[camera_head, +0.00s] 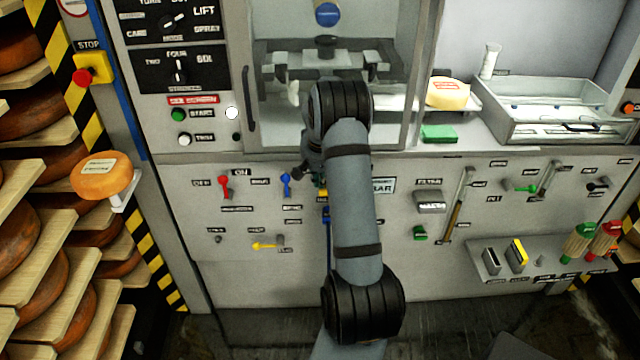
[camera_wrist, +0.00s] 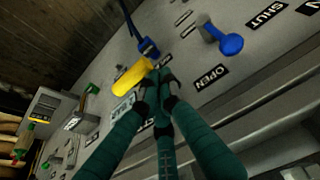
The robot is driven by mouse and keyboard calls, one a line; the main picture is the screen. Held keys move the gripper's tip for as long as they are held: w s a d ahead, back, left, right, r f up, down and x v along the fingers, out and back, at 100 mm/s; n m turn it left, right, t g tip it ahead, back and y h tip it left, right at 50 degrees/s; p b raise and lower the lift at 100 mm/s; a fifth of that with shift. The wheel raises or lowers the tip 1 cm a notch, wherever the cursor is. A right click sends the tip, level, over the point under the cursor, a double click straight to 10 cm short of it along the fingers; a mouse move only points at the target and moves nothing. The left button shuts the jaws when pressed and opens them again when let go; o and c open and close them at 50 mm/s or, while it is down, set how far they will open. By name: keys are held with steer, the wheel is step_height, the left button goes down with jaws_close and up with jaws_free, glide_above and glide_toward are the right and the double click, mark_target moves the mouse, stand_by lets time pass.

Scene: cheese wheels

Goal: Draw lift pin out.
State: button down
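My gripper (camera_wrist: 157,88) has its teal fingers reaching towards the grey panel in the wrist view, with their dark tips close together. A yellow cylinder (camera_wrist: 132,76) is right at the fingertips. I cannot tell whether they touch or grip it, nor whether it is the lift pin. A little yellow (camera_head: 322,194) shows beside my arm in the head view. A blue fitting with a blue cord (camera_wrist: 148,48) is just beyond the cylinder. My arm hides most of the gripper in the head view.
A blue valve handle (camera_wrist: 222,40) sits right of the gripper, between OPEN and SHUT labels. A red lever (camera_head: 225,186), a yellow lever (camera_head: 265,245) and a grey box (camera_head: 430,201) stick out of the panel. A shelf (camera_head: 500,272) juts out at lower right.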

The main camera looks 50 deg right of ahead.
steer(key=shift+s+a+p, duration=0.3)
steer(key=shift+a+p, duration=0.05)
steer(key=p+v, duration=0.4)
steer(key=v, duration=0.5)
steer(key=shift+w+d+r, duration=0.2)
steer(key=shift+d+r, duration=0.1)
steer(key=shift+r, duration=0.2)
steer(key=shift+f, duration=0.15)
steer(key=b+x, duration=0.1)
steer(key=x, duration=0.1)
steer(key=b+x, duration=0.1)
steer(key=x, duration=0.2)
steer(key=b+x, duration=0.2)
steer(key=x, duration=0.1)
steer(key=shift+s+a+f, duration=0.2)
steer(key=shift+f, duration=0.2)
steer(key=shift+s+a+f, duration=0.1)
